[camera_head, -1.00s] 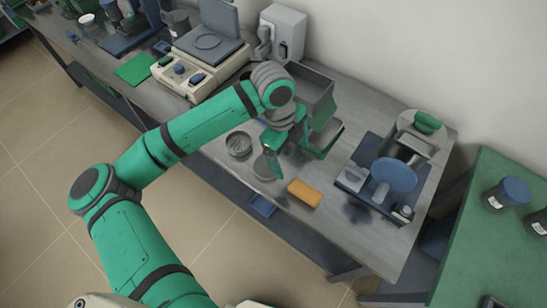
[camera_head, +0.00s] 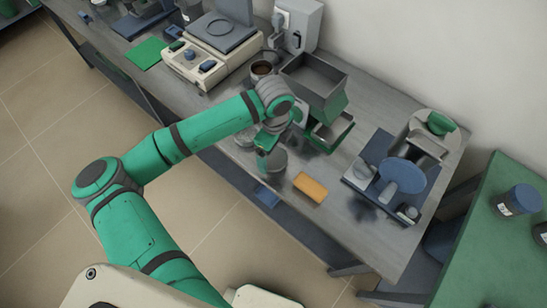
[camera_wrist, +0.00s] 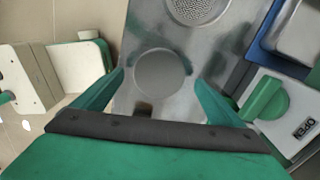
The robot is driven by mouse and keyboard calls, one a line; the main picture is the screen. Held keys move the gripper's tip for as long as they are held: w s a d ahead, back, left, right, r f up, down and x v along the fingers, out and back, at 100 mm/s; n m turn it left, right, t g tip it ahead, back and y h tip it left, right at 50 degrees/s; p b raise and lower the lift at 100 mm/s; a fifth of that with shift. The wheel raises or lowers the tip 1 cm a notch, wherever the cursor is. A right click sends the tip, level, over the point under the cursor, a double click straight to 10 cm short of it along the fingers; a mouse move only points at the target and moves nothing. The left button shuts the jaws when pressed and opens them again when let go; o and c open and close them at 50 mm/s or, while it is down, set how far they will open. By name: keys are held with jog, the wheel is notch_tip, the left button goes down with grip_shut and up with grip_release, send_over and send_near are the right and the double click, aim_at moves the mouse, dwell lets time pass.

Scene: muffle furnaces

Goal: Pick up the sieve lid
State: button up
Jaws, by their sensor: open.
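The sieve lid, a plain round grey disc (camera_wrist: 160,75), lies flat on the grey bench in the wrist view. It also shows in the head view (camera_head: 276,163), partly covered by my gripper. My gripper (camera_wrist: 160,82) is open and empty, with its two green fingers on either side of the disc in the picture. I cannot tell how high the fingertips are above it. In the head view my gripper (camera_head: 264,160) points down at the lid. The round mesh sieve (camera_wrist: 198,8) sits beyond the lid, and my arm partly hides it in the head view.
An orange block (camera_head: 310,187) lies right of the lid near the bench's front edge. A grey-and-green hopper device (camera_head: 318,85) stands behind my gripper. A blue tray with equipment (camera_head: 368,205) is further right. A balance (camera_head: 205,60) stands at the back left.

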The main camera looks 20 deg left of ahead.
aim_at(274, 159)
jog(key=shift+s+f, duration=0.1)
jog(key=shift+f, duration=1.2)
jog(key=c, duration=1.1)
jog(key=shift+r, duration=0.1)
jog(key=shift+c, duration=0.2)
